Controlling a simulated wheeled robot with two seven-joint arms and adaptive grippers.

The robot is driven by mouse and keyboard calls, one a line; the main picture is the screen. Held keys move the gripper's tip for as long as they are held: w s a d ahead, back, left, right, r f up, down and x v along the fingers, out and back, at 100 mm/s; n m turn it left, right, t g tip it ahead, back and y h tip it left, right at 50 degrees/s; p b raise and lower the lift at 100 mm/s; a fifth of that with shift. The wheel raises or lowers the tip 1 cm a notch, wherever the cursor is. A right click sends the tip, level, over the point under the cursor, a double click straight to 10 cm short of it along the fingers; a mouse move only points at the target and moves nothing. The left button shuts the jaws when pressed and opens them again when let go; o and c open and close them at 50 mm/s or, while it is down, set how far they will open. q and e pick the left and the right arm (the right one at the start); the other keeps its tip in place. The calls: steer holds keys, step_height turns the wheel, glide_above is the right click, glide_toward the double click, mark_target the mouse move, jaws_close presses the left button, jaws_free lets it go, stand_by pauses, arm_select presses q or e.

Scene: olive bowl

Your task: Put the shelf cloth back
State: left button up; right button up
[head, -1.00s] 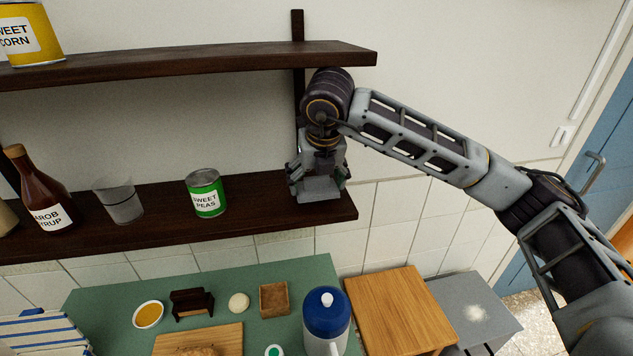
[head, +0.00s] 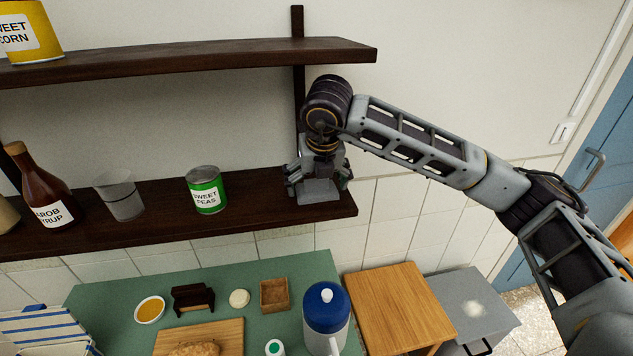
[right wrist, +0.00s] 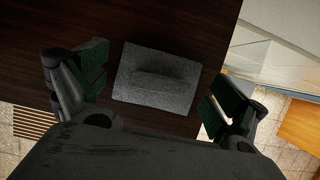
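The shelf cloth is a small grey folded pad (right wrist: 150,88) lying on the dark wooden shelf, in the middle of the right wrist view. In the head view a grey patch that looks like it (head: 319,192) shows at the right end of the lower shelf (head: 260,200). My right gripper (head: 318,182) is low over this shelf end, pointing down. In the right wrist view its open fingers (right wrist: 158,92) stand on either side of the cloth, with gaps to both sides. My left gripper is not in view.
A green sweet peas can (head: 206,190), a clear cup (head: 119,196) and a brown syrup bottle (head: 43,190) stand left on this shelf. The upper shelf (head: 200,62) is close above my wrist. Below are a green counter (head: 250,312) and blue-lidded jug (head: 326,310).

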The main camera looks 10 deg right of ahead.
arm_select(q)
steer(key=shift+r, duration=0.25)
arm_select(e)
steer(key=shift+r, duration=0.2)
steer(key=shift+s+r, duration=0.2)
steer(key=shift+r, duration=0.2)
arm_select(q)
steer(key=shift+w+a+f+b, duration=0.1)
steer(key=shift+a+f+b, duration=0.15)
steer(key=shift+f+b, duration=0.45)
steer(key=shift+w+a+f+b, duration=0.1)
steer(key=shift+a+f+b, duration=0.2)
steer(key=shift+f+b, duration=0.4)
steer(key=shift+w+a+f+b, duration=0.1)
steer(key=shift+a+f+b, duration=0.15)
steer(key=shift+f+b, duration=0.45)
arm_select(e)
steer(key=s, duration=1.2)
steer(key=shift+r, duration=0.1)
